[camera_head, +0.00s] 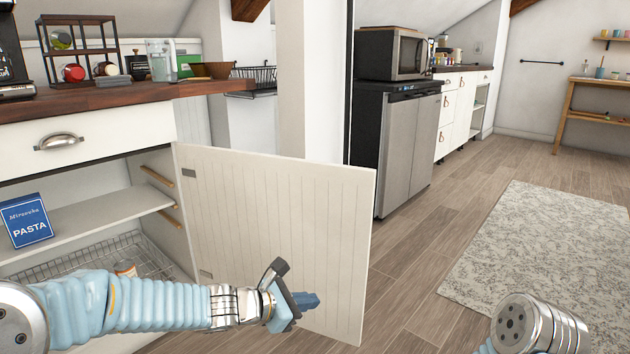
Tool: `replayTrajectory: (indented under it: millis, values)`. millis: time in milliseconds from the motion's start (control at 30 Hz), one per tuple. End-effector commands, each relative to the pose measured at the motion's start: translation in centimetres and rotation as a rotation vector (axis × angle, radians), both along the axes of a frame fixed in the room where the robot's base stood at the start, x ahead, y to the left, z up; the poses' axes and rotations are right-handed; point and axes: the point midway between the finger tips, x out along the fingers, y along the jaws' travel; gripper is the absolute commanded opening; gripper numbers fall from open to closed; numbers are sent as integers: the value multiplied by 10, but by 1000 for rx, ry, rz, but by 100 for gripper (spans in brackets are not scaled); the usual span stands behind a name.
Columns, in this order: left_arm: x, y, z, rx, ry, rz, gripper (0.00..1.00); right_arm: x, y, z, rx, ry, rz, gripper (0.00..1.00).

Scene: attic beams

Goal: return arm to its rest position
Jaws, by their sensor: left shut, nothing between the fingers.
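My left arm comes in from the lower left, in light blue ribbed sleeving. Its gripper (305,300) is shut and empty, in front of the lower part of the open white cabinet door (280,225). I cannot tell whether it touches the door. Part of my right arm (540,325) shows at the bottom right edge; its gripper is out of view.
The open cabinet at left holds a blue pasta box (26,221) on its shelf and a wire basket (100,258) below. A wooden counter (120,98) runs above it. A fridge (405,150) with a microwave stands behind. Floor with a patterned rug (550,250) is clear at right.

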Motion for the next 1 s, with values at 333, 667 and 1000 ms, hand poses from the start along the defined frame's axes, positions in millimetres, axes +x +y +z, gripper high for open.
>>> replayTrajectory:
  millis: [333, 667, 1000]
  values:
    - [-116, 90, -262, 821, -24, -643, 0, 0, 0, 0, 0, 0, 0, 43]
    - [-233, 107, -363, 1008, -494, -1357, 0, 0, 0, 0, 0, 0, 0, 43]
    - [-239, 100, -262, 1005, -564, -1401, 0, -3, 4, 102, 2, 2, 10, 43]
